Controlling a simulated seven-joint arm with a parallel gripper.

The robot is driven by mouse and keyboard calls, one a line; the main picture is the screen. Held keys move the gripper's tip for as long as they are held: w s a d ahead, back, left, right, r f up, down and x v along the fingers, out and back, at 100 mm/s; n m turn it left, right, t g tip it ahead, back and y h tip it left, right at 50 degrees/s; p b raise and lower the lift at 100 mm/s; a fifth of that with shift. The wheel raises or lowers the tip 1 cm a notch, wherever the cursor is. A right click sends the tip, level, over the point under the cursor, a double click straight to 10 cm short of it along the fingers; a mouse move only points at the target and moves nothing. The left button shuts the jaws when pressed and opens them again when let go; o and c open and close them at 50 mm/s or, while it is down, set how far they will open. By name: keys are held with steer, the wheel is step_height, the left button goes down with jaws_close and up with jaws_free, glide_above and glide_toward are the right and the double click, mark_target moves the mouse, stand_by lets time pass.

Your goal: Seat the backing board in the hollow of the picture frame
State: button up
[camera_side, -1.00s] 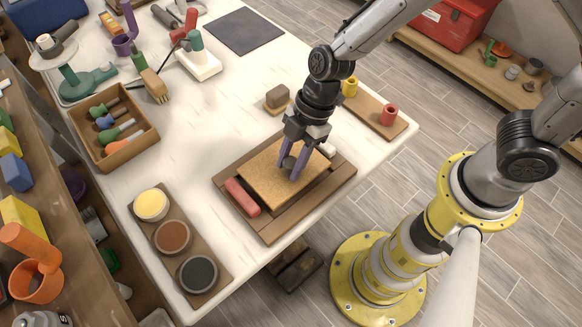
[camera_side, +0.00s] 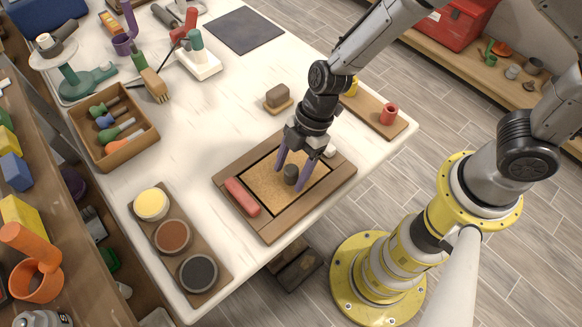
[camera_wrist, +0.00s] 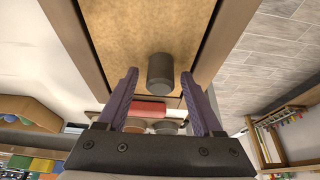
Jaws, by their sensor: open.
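The picture frame (camera_side: 282,226) is brown and lies flat on the white table near its front edge. The tan backing board (camera_side: 267,190) lies inside the frame's hollow, with a thin dark gap along its edges; the wrist view also shows the board (camera_wrist: 135,30) between the frame's sides (camera_wrist: 221,40). A dark round knob (camera_side: 291,174) stands up from the board. My gripper (camera_side: 291,178) is open, its purple fingers on either side of the knob and apart from it. The wrist view shows the knob (camera_wrist: 160,72) between and beyond the fingertips.
A red block (camera_side: 242,197) lies on the frame's left side, and a small white piece (camera_side: 329,150) is by its far right side. A tray of round pots (camera_side: 207,264) stands at left. A brown block (camera_side: 277,96) sits behind the frame.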

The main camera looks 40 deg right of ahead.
steer(key=shift+r, duration=0.15)
steer(key=s+d+r+m+t+h, duration=0.15)
steer(key=d+r+m, duration=0.25)
steer(key=d+r, duration=0.55)
steer(key=s+d+r+m+t, duration=0.25)
steer(key=d+r+m, duration=0.3)
steer(key=r, duration=0.75)
steer(key=s+d+r+m+t+h, duration=0.1)
steer(key=s+d+r+m+h, duration=0.1)
steer(key=s+d+m, duration=0.6)
steer(key=shift+s+d+r+t+h, duration=0.35)
steer(key=shift+s+d+h, duration=0.1)
steer(key=shift+s+d, duration=0.1)
steer(key=shift+m, duration=0.25)
